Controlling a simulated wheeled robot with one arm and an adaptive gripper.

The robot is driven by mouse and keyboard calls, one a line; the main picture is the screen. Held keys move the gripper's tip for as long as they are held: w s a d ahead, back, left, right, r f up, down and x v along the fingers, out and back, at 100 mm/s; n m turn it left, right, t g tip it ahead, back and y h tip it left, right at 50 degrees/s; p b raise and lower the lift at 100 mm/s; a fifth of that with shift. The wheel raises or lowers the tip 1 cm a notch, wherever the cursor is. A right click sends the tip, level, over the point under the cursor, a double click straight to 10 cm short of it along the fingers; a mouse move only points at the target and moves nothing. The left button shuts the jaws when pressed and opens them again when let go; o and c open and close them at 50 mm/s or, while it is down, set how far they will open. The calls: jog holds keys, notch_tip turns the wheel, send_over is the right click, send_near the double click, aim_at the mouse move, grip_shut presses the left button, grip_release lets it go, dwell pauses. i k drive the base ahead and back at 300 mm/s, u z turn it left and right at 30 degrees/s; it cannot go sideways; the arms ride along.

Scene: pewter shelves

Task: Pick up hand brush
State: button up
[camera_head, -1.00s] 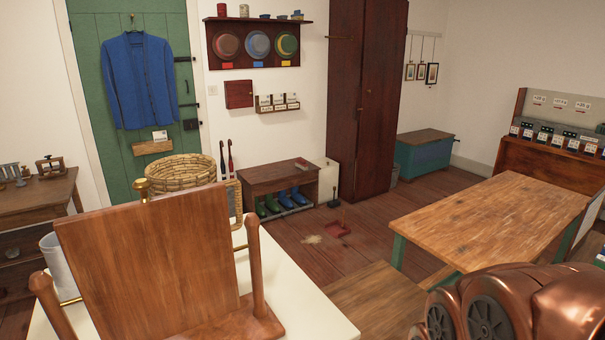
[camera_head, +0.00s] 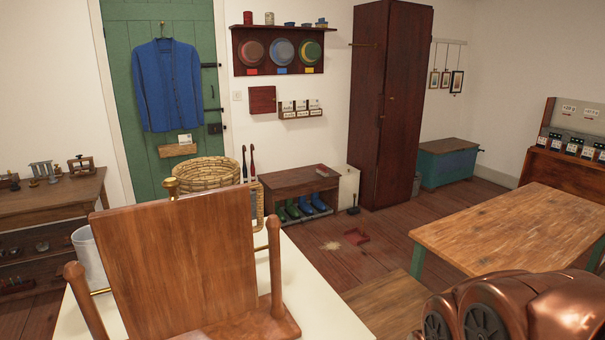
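A small dark object with a short upright handle (camera_head: 353,209) stands on the floor beside the low shoe bench; it may be the hand brush, but it is too small to be sure. A red dustpan (camera_head: 356,237) lies on the floor in front of it, with a pale patch of debris (camera_head: 331,246) to its left. A copper-coloured part of my arm fills the lower right corner. My gripper's fingers are not in view.
A white table (camera_head: 318,303) with an upright wooden board (camera_head: 180,265) blocks the near left. A wooden table (camera_head: 515,230) stands at right. The shoe bench (camera_head: 300,183) and tall wardrobe (camera_head: 390,105) line the wall.

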aim_at(321, 169)
jog(key=u, duration=3.5)
jog(key=i, duration=3.05)
jog(key=z, duration=3.1)
jog(key=i, duration=2.6)
